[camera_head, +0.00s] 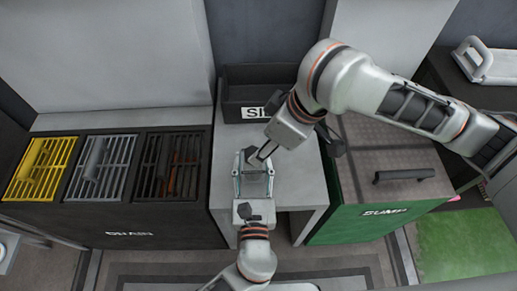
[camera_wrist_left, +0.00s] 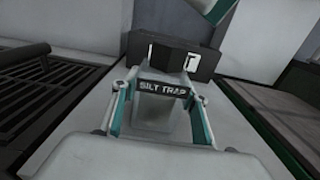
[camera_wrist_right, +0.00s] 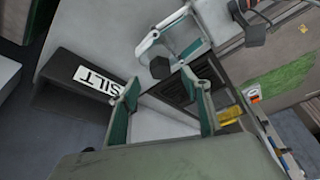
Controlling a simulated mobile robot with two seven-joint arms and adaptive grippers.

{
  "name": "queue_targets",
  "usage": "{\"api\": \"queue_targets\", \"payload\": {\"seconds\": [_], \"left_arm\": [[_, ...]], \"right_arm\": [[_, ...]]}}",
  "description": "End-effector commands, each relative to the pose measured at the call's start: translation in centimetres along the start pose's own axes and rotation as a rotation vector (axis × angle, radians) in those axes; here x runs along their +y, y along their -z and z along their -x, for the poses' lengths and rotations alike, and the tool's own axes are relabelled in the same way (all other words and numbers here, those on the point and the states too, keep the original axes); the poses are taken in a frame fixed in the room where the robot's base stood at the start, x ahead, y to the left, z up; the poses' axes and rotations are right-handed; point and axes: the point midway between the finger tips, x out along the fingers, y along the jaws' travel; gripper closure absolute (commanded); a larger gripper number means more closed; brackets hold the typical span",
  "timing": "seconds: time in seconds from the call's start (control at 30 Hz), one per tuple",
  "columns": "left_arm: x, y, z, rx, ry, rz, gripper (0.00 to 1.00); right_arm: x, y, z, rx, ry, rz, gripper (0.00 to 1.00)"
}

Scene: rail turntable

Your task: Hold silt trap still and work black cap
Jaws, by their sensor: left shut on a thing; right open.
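The silt trap (camera_wrist_left: 163,113) is a pale block with a dark "SILT TRAP" label, standing on the grey counter. My left gripper (camera_wrist_left: 160,88) is shut on it, one finger on each side; in the head view this gripper (camera_head: 253,172) reaches up from the bottom. The black cap (camera_wrist_right: 160,68) is a small dark block at the trap; the head view shows it too (camera_head: 250,155). My right gripper (camera_wrist_right: 159,80) is open, with the cap just beyond and between its fingertips, apparently not touching. In the head view the right gripper (camera_head: 263,153) partly covers the trap.
A black bin (camera_head: 235,84) labelled SILT stands behind the trap. Yellow, grey and dark grates (camera_head: 100,168) lie in the drain unit at left. A green SUMP box (camera_head: 360,222) with a black-handled lid is at right.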

Motion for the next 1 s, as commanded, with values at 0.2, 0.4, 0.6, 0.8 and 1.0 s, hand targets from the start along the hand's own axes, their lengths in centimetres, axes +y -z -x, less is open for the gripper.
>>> {"api": "queue_targets", "payload": {"seconds": [0.2, 0.4, 0.6, 0.8, 1.0], "left_arm": [[0.0, 0.1, 0.0, 0.002, 0.001, 0.000, 0.95], [0.0, 0.1, 0.0, 0.002, 0.001, 0.000, 0.95], [0.0, 0.1, 0.0, 0.002, 0.001, 0.000, 0.95], [0.0, 0.1, 0.0, 0.002, 0.001, 0.000, 0.95], [0.0, 0.1, 0.0, 0.002, 0.001, 0.000, 0.95]], "right_arm": [[-0.1, -0.1, -3.5, -0.002, 0.004, -0.002, 0.53], [0.0, 0.0, -5.2, 0.000, 0.001, -0.002, 0.53], [0.0, 0.0, -5.5, 0.001, 0.000, -0.001, 0.53], [0.0, 0.0, -5.5, 0.000, 0.000, -0.001, 0.63], [0.0, 0.0, -5.5, 0.000, 0.000, -0.001, 0.93]]}}
